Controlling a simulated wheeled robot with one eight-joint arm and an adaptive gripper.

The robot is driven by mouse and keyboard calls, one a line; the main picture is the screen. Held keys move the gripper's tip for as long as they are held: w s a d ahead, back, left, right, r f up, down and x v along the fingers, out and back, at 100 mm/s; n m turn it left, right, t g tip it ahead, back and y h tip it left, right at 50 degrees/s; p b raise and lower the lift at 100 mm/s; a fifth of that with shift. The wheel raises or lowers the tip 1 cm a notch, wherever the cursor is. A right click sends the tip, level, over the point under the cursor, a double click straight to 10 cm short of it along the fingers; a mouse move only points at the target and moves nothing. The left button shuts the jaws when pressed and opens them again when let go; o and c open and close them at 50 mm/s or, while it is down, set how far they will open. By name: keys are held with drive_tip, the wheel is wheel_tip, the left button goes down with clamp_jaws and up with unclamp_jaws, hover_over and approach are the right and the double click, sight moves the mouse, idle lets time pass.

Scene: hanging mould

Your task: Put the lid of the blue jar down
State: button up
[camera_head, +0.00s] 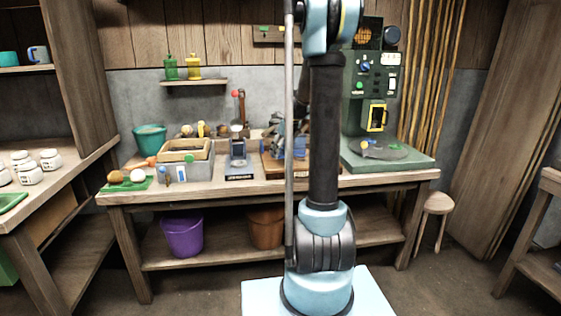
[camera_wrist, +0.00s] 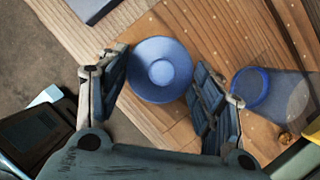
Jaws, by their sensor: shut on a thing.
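My gripper (camera_wrist: 162,64) is shut on the lid (camera_wrist: 160,86), a round blue disc with a paler round knob in its middle. One finger lies on each side of the lid in the wrist view. The blue jar (camera_wrist: 249,88) is to the right of the lid, with its blue round rim and a greyish side showing. The lid is apart from the jar, over the wooden board; I cannot tell whether it touches the wood. In the head view my arm hides most of the gripper, and the jar and lid cannot be made out clearly.
The wooden board (camera_wrist: 215,30) lies on the workbench (camera_head: 120,196). A small brass piece (camera_wrist: 286,136) is near the jar. A grey box (camera_head: 199,171) and a dark stand (camera_head: 239,172) are left of the board; a green machine (camera_head: 420,161) is on the right.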

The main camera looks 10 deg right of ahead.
sight(283, 154)
drive_tip(key=shift+s+f, duration=0.1)
drive_tip(key=shift+f, duration=2.1)
drive_tip(key=o, duration=0.9)
drive_tip(key=shift+r, duration=0.1)
